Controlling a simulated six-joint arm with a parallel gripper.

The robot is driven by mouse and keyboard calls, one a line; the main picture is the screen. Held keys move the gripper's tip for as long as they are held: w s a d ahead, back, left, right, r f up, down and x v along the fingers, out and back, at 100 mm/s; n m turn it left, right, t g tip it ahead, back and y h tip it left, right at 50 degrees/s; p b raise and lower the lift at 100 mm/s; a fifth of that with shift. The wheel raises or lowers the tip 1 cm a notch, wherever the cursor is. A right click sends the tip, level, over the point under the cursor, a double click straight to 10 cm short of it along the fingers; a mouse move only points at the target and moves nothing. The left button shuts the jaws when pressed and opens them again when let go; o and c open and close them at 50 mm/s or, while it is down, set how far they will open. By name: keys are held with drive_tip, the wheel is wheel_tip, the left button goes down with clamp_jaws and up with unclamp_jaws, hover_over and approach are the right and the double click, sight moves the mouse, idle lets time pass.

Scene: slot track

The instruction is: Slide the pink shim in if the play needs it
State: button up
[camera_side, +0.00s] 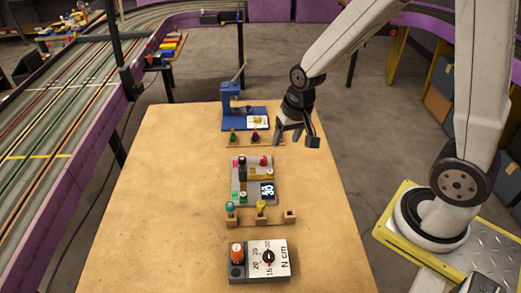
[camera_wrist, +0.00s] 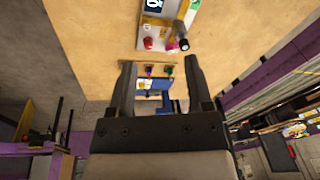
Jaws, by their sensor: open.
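A small pink piece (camera_side: 235,164), perhaps the pink shim, shows at the left edge of the grey fixture (camera_side: 248,190). A pink spot (camera_wrist: 195,4) also shows at the fixture's edge in the wrist view. The fixture carries a dark cylinder (camera_side: 242,168), a red knob (camera_side: 264,160), yellow parts and a lit display (camera_side: 267,190) whose reading is too small to trust. My gripper (camera_side: 290,138) is open and empty, pointing down near the table's right edge, beyond the fixture. Its two fingers (camera_wrist: 160,65) stand apart in the wrist view.
A blue press-like stand (camera_side: 231,100) stands at the back. Before it, a wooden strip holds green (camera_side: 234,137) and purple (camera_side: 254,137) pieces. A wooden rack (camera_side: 275,216) holds teal and yellow-topped tools. An N cm dial box (camera_side: 268,262) is at the front. The table's left side (camera_side: 150,210) is clear.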

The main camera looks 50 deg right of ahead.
drive_tip(key=w+d+f+m+y, duration=0.1)
drive_tip(key=w+d+f+m, duration=0.3)
drive_tip(key=w+f+m, duration=0.4)
drive_tip(key=w+d+f+m+y, duration=0.2)
drive_tip(key=w+d+f+m, duration=0.2)
drive_tip(key=w+f+m, duration=0.4)
drive_tip(key=w+m, duration=0.3)
drive_tip(key=w, duration=0.1)
drive_tip(key=shift+d+y, duration=0.25)
drive_tip(key=shift+y, duration=0.05)
drive_tip(key=shift+w+f, duration=0.1)
drive_tip(key=shift+f, duration=0.05)
drive_tip(key=shift+x, duration=3.8)
clamp_jaws()
